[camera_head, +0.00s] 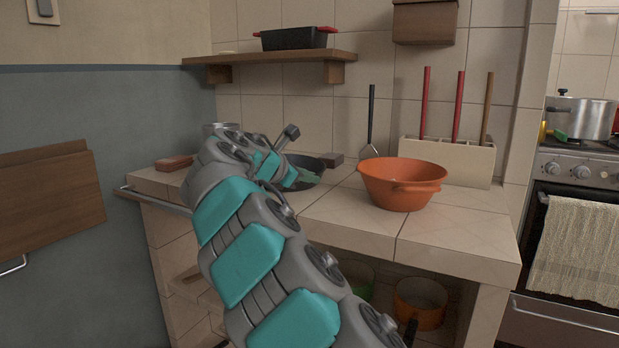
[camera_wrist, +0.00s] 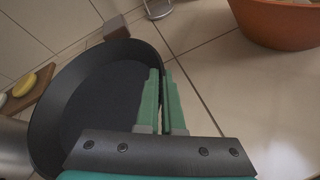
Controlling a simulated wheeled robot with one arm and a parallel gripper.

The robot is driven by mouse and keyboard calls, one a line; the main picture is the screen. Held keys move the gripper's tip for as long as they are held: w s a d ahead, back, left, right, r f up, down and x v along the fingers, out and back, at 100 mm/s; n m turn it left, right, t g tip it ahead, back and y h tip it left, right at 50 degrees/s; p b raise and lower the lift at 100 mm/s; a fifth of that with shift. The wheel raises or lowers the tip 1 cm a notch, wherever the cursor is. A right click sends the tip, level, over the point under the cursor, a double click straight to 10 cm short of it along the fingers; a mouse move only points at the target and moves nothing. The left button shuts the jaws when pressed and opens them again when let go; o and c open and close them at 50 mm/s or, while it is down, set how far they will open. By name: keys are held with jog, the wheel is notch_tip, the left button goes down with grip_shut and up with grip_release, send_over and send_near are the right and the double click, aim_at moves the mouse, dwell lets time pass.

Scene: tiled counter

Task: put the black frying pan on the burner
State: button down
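The black frying pan (camera_head: 309,164) lies on the tiled counter behind my forearm, which hides part of it. In the wrist view the pan (camera_wrist: 95,100) fills the left half. My gripper (camera_wrist: 161,72) has its green fingers close together across the pan's right rim, one inside and one outside, with a narrow dark gap between them. The fingers also show over the pan in the head view (camera_head: 306,176). The stove (camera_head: 572,167) stands at the far right with a steel pot (camera_head: 580,117) on top. No bare burner shows clearly.
An orange bowl (camera_head: 402,182) stands on the counter right of the pan. Behind it is a pale utensil holder (camera_head: 448,158) with upright handles. A small block (camera_head: 331,159) lies by the pan. A wooden shelf (camera_head: 270,62) hangs above. A towel (camera_head: 575,245) hangs on the oven.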

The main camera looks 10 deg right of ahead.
jog(key=c, duration=1.5)
grip_release()
jog(key=shift+f, duration=0.1)
jog(key=o, duration=0.5)
jog(key=shift+c, duration=0.2)
